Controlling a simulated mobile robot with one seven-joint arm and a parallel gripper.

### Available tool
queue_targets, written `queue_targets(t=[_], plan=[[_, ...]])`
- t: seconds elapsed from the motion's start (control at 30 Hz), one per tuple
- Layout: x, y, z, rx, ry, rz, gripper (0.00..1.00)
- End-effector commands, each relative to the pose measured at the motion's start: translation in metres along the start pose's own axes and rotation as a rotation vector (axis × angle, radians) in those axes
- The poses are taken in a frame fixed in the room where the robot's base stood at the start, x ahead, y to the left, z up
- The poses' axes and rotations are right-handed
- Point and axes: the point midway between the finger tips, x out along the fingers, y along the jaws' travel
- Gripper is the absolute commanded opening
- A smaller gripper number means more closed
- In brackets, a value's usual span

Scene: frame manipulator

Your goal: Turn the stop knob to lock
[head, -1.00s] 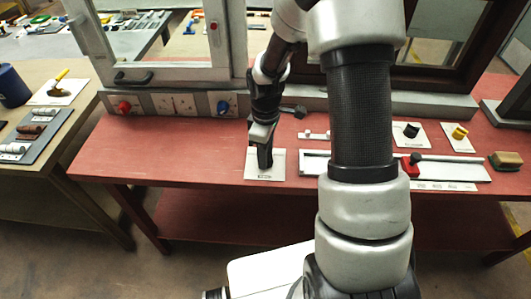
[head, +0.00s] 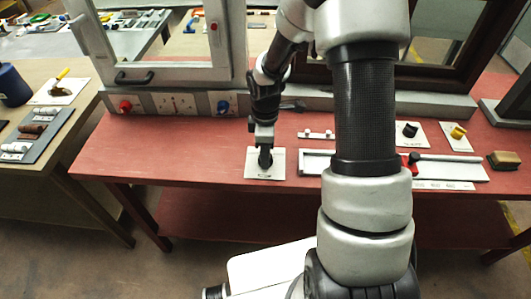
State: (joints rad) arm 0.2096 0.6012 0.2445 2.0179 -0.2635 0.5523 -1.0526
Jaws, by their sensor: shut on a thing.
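My gripper (head: 265,158) points down over a white square plate (head: 251,169) near the front edge of the red table. It is shut on the knob of this plate, which the fingers and wrist largely hide. The plate has a small dark label at its front edge, too small to read. I take this as the stop knob. How far the knob is turned cannot be told.
A black knob (head: 409,130) and a yellow knob (head: 458,132) stand on white plates at the right. A slide rail with a red block (head: 410,160) lies nearer. A window frame (head: 160,75) stands behind.

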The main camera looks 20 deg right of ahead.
Motion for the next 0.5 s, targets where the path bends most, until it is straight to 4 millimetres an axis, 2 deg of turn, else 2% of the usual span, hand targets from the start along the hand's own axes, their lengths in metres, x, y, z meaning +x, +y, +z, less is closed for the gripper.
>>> queue_targets(t=[0.03,0.07,0.17,0.5], plan=[[-0.0002,0.0003,0.0002,-0.003,-0.001,0.001,0.12],[-0.0002,0.0003,0.0002,-0.002,-0.001,0.001,0.38],[-0.0002,0.0003,0.0001,-0.002,0.0,0.001,0.53],[-0.0031,0.0005,0.0,0.0,0.0,0.002,0.53]])
